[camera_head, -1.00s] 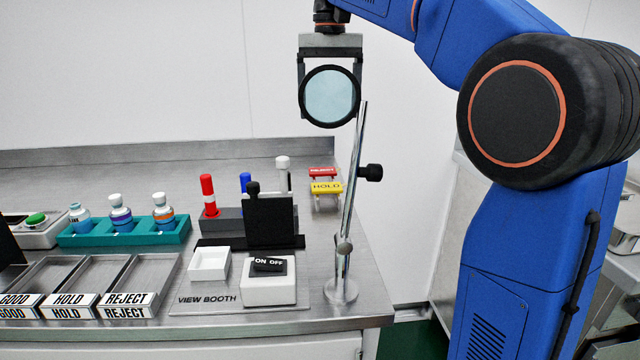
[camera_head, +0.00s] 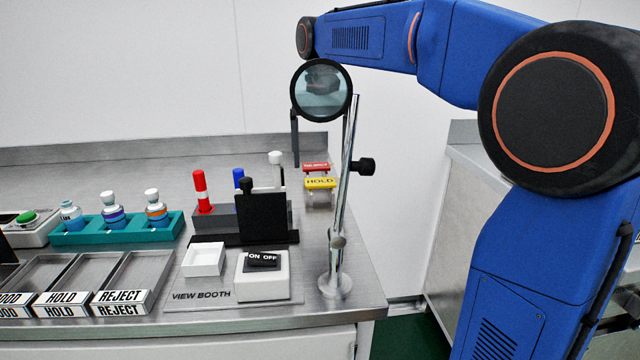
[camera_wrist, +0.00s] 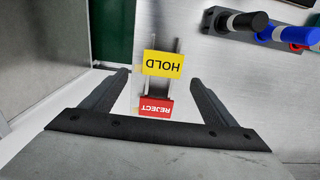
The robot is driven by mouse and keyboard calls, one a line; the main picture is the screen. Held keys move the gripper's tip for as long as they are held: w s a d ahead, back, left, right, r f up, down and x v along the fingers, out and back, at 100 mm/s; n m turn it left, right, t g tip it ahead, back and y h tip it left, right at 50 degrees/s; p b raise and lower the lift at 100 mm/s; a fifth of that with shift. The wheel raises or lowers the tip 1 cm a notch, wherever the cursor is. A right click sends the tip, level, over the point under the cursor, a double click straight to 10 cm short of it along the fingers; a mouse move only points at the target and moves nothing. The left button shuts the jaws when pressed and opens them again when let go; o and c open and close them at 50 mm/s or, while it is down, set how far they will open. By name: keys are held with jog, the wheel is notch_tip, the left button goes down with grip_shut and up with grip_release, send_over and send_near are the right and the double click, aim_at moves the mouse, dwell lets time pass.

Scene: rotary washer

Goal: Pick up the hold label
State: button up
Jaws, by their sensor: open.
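The hold label is a yellow tag (camera_head: 320,183) lettered HOLD, at the back right of the steel bench. It sits on a small clear-and-metal holder, in front of a red REJECT label (camera_head: 315,166). In the wrist view the hold label (camera_wrist: 163,64) lies between the fingertips of my gripper (camera_wrist: 158,77), toward their far ends, with the red label (camera_wrist: 155,107) nearer the palm. My gripper is open and empty, above the labels. In the head view the magnifier hides much of it; one finger shows left of the lens.
A round magnifier (camera_head: 321,90) on a metal post (camera_head: 341,215) stands in front of the labels. A black panel (camera_head: 262,217) and switch box (camera_head: 262,278) stand nearer. The bench's right edge is close.

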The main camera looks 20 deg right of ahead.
aim_at(320, 179)
jog(key=shift+s+a+f, duration=0.1)
jog(key=shift+a+f, duration=0.05)
jog(key=shift+f, duration=1.85)
jog(key=shift+f, duration=0.25)
jog(key=c, duration=1.1)
